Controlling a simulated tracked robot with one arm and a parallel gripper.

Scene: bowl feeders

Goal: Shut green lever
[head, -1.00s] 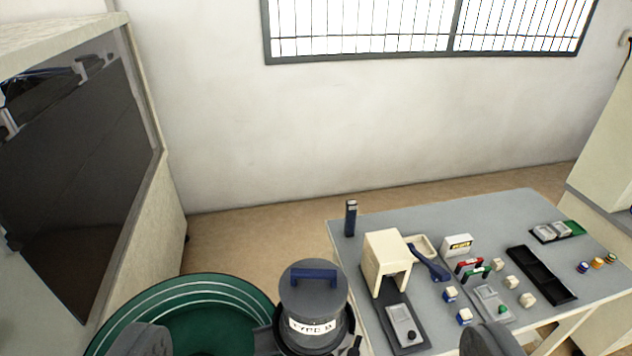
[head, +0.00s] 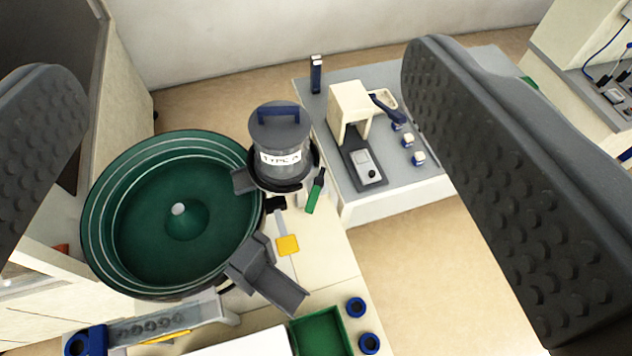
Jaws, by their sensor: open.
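The green lever (head: 314,195) sticks out at the lower right of a grey hopper (head: 279,150) with a blue handle and a "TYPE" label. The lever slants, its green grip low and its dark end up by the hopper's base. The hopper stands at the right rim of a green bowl feeder (head: 96,235). My gripper (head: 235,85) is open and empty. Its two dark, studded fingers stand wide at the left and right of the picture, nearer to the camera than the lever, which shows between them.
A grey chute (head: 268,278) and a yellow square piece (head: 287,245) lie below the hopper. A grey table (head: 308,88) with a cream press (head: 349,108) stands behind. Floor is clear at right.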

